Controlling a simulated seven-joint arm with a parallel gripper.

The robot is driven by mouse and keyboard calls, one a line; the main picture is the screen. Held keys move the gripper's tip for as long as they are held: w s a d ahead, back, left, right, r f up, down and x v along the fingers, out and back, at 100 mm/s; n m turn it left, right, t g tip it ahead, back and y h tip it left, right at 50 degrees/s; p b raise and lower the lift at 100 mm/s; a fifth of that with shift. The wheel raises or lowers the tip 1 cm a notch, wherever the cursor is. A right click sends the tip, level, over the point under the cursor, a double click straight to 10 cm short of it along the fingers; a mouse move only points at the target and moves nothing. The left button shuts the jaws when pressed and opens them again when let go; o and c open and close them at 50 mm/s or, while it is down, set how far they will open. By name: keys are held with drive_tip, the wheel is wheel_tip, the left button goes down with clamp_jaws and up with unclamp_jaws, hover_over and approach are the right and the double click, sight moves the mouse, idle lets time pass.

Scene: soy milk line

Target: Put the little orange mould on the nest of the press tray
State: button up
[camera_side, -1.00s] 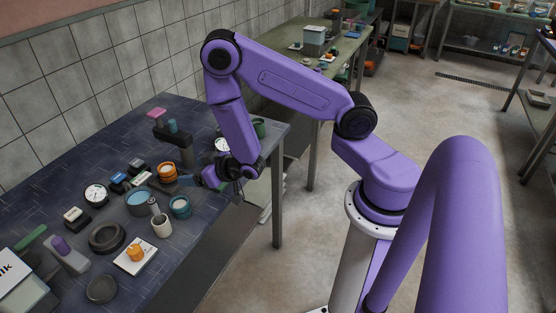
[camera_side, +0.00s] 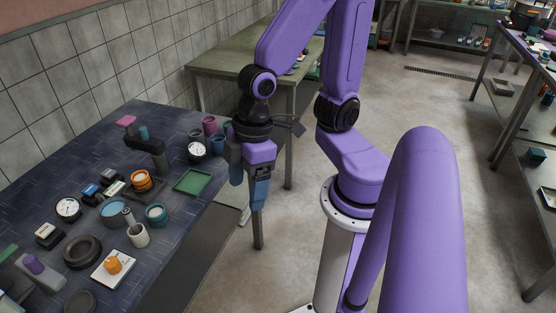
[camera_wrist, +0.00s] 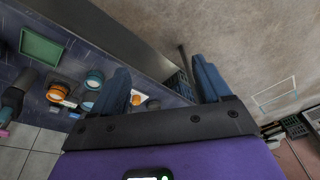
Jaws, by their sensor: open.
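A little orange mould (camera_side: 113,262) sits on a white square plate (camera_side: 101,279) near the bench's front edge, apparently the press tray. The nest under it is hidden, so I cannot tell how exactly it is seated. The mould also shows small in the wrist view (camera_wrist: 137,99), beside my left finger. My gripper (camera_side: 248,192) is open and empty. It points down past the bench's right edge, well away from the mould.
A green tray (camera_side: 193,181) lies on the bench nearest my gripper. An orange jar (camera_side: 140,181), a teal jar (camera_side: 156,214), a pale cup (camera_side: 138,235) and a dark ring (camera_side: 82,252) crowd the way to the plate. A dark press-like stand (camera_side: 152,148) rises behind.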

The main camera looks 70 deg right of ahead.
drive_tip(key=s+d+r+n+h, duration=0.1)
drive_tip(key=s+d+r, duration=0.2)
drive_tip(key=s+d, duration=0.1)
drive_tip(key=shift+s+d+n+g+h, duration=0.3)
drive_tip(key=shift+d+n+h, duration=0.1)
drive_tip(key=shift+d, duration=0.2)
